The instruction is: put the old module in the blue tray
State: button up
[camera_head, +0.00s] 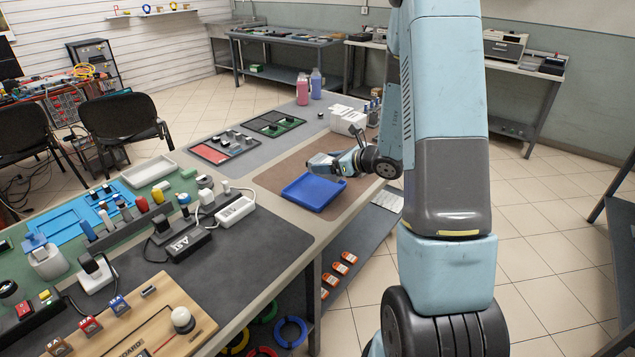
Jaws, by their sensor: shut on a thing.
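The blue tray (313,193) lies on the brown mat near the right edge of the long workbench. Its visible floor looks empty. My gripper (326,164) is over the far side of the tray, reaching in from the right and pointing left. It is shut on the old module, which is small in this view and mostly hidden by the fingers. The gripper appears to be above the tray, but I cannot tell the exact height or whether the module touches the tray.
Beyond the gripper stand white boxes (348,121) and pink (302,89) and blue (316,83) bottles. A red-and-grey tray (212,151) and a green tray (274,123) lie further left. Devices and cables crowd the near left bench. The brown mat around the tray is partly clear.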

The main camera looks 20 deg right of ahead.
send_over(316, 191)
notch_tip(316, 191, down, 6)
jog(key=shift+w+a, duration=0.1)
jog(key=shift+f, duration=1.35)
jog(key=o, duration=1.3)
jog(key=shift+f, duration=0.1)
jog(key=shift+o, duration=0.2)
